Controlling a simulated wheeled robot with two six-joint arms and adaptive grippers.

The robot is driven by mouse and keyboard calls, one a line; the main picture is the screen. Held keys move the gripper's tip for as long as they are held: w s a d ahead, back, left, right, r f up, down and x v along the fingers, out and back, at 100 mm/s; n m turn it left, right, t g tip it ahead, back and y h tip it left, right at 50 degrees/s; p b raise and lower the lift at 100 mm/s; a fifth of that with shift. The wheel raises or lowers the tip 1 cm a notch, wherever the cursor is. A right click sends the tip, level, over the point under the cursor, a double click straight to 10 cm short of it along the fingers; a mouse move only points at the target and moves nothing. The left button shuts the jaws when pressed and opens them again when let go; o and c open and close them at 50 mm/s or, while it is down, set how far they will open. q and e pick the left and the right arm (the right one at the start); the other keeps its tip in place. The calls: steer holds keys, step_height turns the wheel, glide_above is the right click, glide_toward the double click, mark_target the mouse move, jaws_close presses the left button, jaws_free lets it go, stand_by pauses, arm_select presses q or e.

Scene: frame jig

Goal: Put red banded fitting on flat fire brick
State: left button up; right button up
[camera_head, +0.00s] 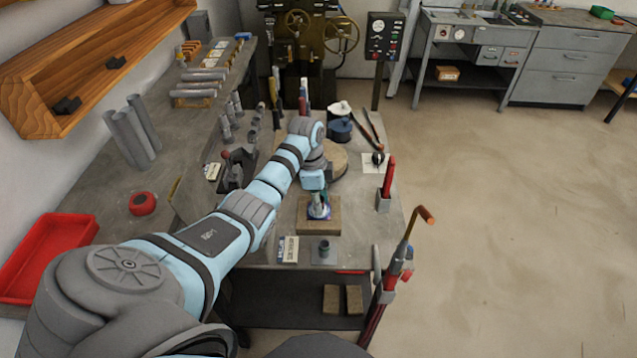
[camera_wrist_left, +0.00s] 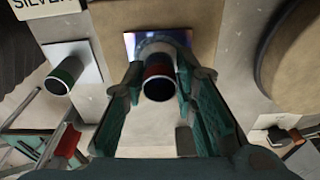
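The red banded fitting (camera_wrist_left: 159,84) stands upright above the flat fire brick (camera_wrist_left: 110,25), over a small bluish-purple square piece (camera_wrist_left: 133,42). In the head view, the tan fire brick (camera_head: 305,223) lies near the bench's front, and the grey fitting (camera_head: 318,211) shows on it below my left gripper (camera_head: 318,198). In the left wrist view, my left gripper's fingers (camera_wrist_left: 165,90) stand apart on both sides of the fitting, with small gaps visible. The fitting's base is partly hidden. My right gripper is not in view.
A green-banded fitting (camera_wrist_left: 67,72) stands on a pale plate beside the brick, near a SILVER label (camera_wrist_left: 40,8). A round tan board (camera_head: 335,160) lies behind the brick.

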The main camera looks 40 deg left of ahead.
mark_target(313, 210)
arm_select(q)
steer(key=shift+o, duration=1.4)
steer(key=shift+r, duration=0.1)
step_height(313, 210, up, 12)
steer(key=a+p, duration=0.1)
steer(key=p, duration=0.1)
steer(key=shift+s+r, duration=0.15)
steer(key=shift+s, duration=0.25)
steer(key=shift+a, duration=0.1)
